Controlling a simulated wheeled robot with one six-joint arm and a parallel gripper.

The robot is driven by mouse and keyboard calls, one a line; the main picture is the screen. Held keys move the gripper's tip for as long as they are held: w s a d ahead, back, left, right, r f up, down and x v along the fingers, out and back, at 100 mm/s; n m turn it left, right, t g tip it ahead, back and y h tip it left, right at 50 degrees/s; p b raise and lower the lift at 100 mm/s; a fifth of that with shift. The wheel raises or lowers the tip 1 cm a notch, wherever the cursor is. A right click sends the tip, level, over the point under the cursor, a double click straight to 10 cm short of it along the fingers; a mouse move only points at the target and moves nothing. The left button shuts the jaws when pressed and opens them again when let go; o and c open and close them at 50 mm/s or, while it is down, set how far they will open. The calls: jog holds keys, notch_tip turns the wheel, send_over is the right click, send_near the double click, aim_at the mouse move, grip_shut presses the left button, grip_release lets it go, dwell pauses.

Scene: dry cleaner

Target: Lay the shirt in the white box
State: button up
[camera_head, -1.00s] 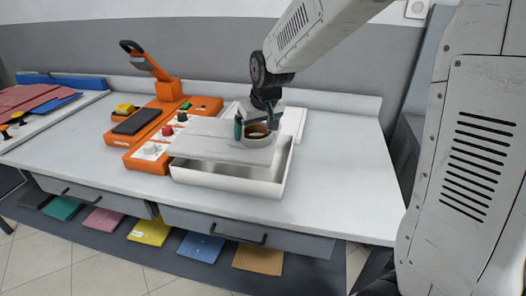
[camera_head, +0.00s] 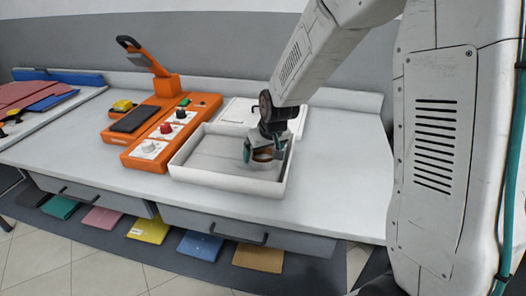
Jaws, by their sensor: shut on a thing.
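The shirt is a flat grey folded piece (camera_head: 218,152) with a round collar at its right end. It lies level inside the open white box (camera_head: 222,181), within its walls; whether it touches the floor is hard to tell. My gripper (camera_head: 264,154) reaches down into the right part of the box and is shut on the shirt at the collar. The fingers hide part of the collar and the right end of the shirt.
An orange press (camera_head: 150,118) with knobs and a raised handle stands left of the box, close to it. A white lid-like piece (camera_head: 238,110) lies behind the box. The counter (camera_head: 335,165) is clear to the right. Coloured folded pieces lie on the shelf below.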

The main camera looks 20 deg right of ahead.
jog(key=o, duration=0.9)
jog(key=shift+f, duration=0.1)
jog(key=v, duration=1.1)
jog(key=s+d+r+g, duration=0.1)
jog(key=s+r, duration=0.2)
jog(key=s, duration=1.2)
jog(key=s+d+r+m+g, duration=0.1)
jog(key=s+r, duration=0.3)
jog(key=s, duration=1)
jog(key=shift+s+d+r+g, duration=0.25)
jog(key=shift+s+g, duration=0.1)
jog(key=shift+g, duration=0.35)
